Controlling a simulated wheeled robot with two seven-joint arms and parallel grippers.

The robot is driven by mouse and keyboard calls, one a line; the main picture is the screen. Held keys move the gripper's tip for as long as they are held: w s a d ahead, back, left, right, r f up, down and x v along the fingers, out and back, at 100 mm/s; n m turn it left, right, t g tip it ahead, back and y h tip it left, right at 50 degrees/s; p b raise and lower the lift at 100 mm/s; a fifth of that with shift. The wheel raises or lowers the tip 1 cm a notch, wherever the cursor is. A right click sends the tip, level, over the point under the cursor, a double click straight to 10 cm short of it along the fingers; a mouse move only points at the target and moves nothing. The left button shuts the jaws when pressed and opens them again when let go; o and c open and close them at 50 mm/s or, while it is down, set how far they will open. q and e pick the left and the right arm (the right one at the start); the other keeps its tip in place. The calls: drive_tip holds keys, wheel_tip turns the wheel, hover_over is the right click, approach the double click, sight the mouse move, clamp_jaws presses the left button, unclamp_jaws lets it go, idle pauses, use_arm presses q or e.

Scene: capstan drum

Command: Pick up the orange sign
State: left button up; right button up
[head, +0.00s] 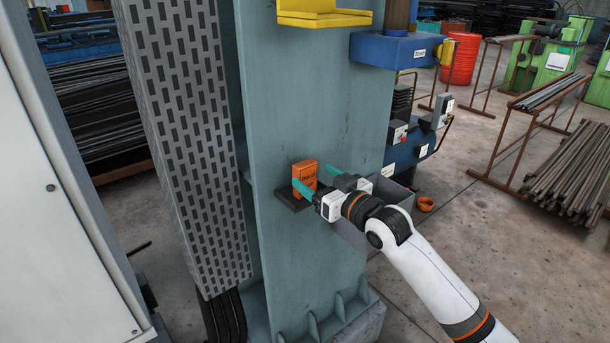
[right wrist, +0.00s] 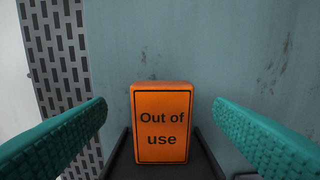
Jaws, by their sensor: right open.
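The orange sign (head: 305,176) is a small upright block on a dark ledge (head: 293,200) on the face of a grey-green steel column. In the right wrist view the sign (right wrist: 162,122) faces the camera and reads "Out of use". My right gripper (head: 315,181) is open at the sign. In the right wrist view its two teal fingers (right wrist: 162,125) stand to the left and right of the sign, with a gap on each side. The sign rests on the dark ledge (right wrist: 207,160). My left gripper is not in view.
The steel column (head: 310,110) rises behind the sign. A perforated grey panel (head: 190,130) stands to its left. A grey bin (head: 352,235) sits below my right wrist. A yellow bracket (head: 325,18) is higher up, and a blue part (head: 385,50) is at upper right.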

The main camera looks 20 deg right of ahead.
sight(309, 172)
drive_tip(key=shift+x, duration=0.8)
drive_tip(key=p+x, duration=0.2)
drive_tip(key=x, duration=0.2)
drive_tip(key=shift+w, duration=0.3)
drive_tip(key=shift+w+a, duration=0.2)
drive_tip(key=shift+w, duration=0.15)
drive_tip(key=shift+s, duration=0.1)
drive_tip(key=c, duration=1.1)
